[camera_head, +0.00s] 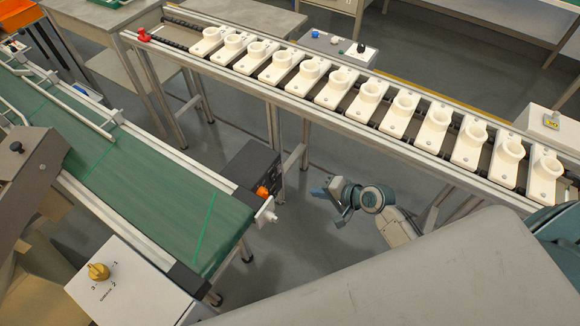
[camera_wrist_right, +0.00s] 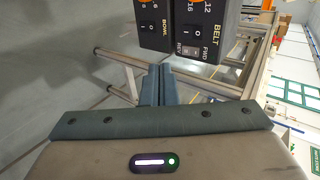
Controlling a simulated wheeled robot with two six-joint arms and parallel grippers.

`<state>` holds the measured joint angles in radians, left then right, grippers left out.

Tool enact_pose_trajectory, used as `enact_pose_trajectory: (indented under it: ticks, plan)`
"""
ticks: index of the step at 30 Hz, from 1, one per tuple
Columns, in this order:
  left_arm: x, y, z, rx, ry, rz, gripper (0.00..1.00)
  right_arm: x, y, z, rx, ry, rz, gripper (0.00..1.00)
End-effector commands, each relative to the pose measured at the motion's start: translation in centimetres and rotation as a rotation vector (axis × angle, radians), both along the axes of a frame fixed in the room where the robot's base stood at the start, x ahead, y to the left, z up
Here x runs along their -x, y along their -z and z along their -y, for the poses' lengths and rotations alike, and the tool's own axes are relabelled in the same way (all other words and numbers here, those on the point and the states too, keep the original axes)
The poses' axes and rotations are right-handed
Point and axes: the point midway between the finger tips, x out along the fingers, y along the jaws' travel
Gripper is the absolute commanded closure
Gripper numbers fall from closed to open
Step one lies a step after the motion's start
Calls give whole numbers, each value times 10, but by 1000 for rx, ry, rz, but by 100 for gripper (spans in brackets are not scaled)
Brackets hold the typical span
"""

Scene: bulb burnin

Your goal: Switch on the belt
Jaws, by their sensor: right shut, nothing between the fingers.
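The green belt (camera_head: 150,180) runs diagonally across the left of the head view. A black control box (camera_head: 246,164) with an orange knob (camera_head: 262,191) sits at its side near the end. In the right wrist view the box face has a BELT panel (camera_wrist_right: 203,30) with a rocker switch marked I and O and a small FWD/REV switch (camera_wrist_right: 191,50). A BOWL panel (camera_wrist_right: 154,25) is beside it. My right gripper (camera_head: 326,190) is shut and empty, to the right of the box. In the wrist view its fingers (camera_wrist_right: 158,80) point at the panels, apparently just short of them.
A second conveyor (camera_head: 400,150) carries a row of white sockets (camera_head: 366,98) behind the gripper. A white box (camera_head: 132,282) with a yellow selector knob (camera_head: 98,271) stands front left. Metal legs and rails surround the control box; open floor lies below the gripper.

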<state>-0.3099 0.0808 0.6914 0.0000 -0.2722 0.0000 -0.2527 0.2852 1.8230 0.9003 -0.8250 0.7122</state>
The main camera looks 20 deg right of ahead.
Motion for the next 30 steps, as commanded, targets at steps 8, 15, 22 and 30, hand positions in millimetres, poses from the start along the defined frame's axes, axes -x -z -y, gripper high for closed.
enact_pose_trajectory:
  ticks: [8, 15, 22, 30]
  plan:
    - [2, 0, 0, 0, 0, 0, 57, -3, -19, -7, -47, -2, 9, 100]
    - [2, 0, 0, 0, 0, 1, 57, -4, -18, -7, -46, -2, 9, 100]
    - [1, -2, 0, 0, 0, 1, 57, -23, -2, -22, -49, -1, 9, 100]
    - [2, -4, 0, 0, 0, 0, 57, -60, 32, -52, -47, -1, 7, 100]
